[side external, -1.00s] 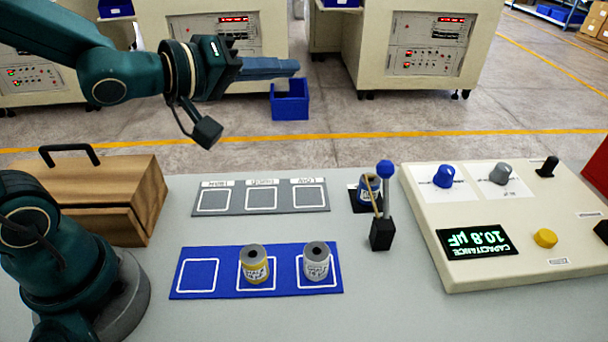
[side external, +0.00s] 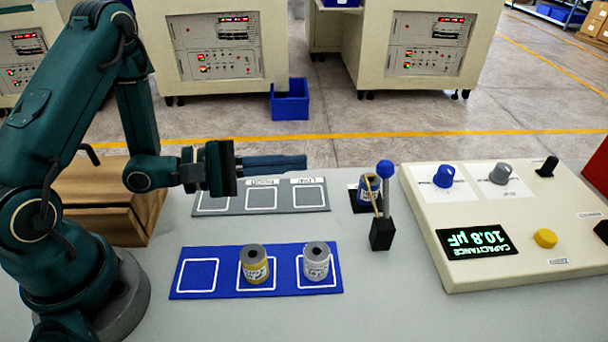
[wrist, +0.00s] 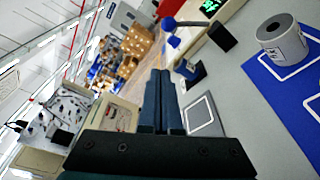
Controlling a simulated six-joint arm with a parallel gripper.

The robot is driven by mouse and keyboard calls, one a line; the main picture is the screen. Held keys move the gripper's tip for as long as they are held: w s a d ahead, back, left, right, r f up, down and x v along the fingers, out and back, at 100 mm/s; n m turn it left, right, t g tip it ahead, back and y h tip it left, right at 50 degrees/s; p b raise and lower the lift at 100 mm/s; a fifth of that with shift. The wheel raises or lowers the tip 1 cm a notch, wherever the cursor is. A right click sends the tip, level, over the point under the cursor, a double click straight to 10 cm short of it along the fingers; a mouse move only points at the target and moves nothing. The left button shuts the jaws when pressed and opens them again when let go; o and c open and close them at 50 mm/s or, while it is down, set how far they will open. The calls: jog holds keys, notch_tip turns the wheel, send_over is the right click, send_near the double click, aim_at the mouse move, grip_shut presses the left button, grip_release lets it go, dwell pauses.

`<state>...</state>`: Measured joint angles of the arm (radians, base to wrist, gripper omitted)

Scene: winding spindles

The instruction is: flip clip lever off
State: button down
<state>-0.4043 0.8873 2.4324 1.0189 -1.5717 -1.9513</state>
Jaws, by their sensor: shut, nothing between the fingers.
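The clip lever (side external: 386,190) is a grey rod with a blue ball on top, standing upright from a black block. It also shows in the wrist view (wrist: 188,23), lying sideways near the top. A blue-labelled spindle (side external: 366,188) stands behind and left of the lever on a dark pad, with a tan strip across it. My gripper (side external: 305,162) is shut and empty, level above the grey mat, with its fingertips pointing right towards the lever and well short of it. In the wrist view, the closed fingers (wrist: 160,75) lie side by side.
A blue mat (side external: 198,291) holds a yellow spindle (side external: 255,268) and a grey spindle (side external: 316,266); its left square is empty. The grey mat (side external: 262,208) has empty squares. A meter panel (side external: 520,265) reading 10.8 µF stands right of the lever. A wooden box (side external: 145,210) is at left.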

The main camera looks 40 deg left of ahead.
jog(key=shift+a+f+n+y, duration=0.3)
jog(key=shift+f+n+y, duration=0.1)
jog(key=shift+f, duration=0.3)
jog(key=x, duration=1)
jog(key=shift+s+d, duration=0.1)
jog(key=shift+s, duration=0.05)
jog(key=d+r, duration=0.2)
jog(key=d, duration=0.1)
jog(key=shift+s+d, duration=0.15)
jog(key=shift+s, duration=0.25)
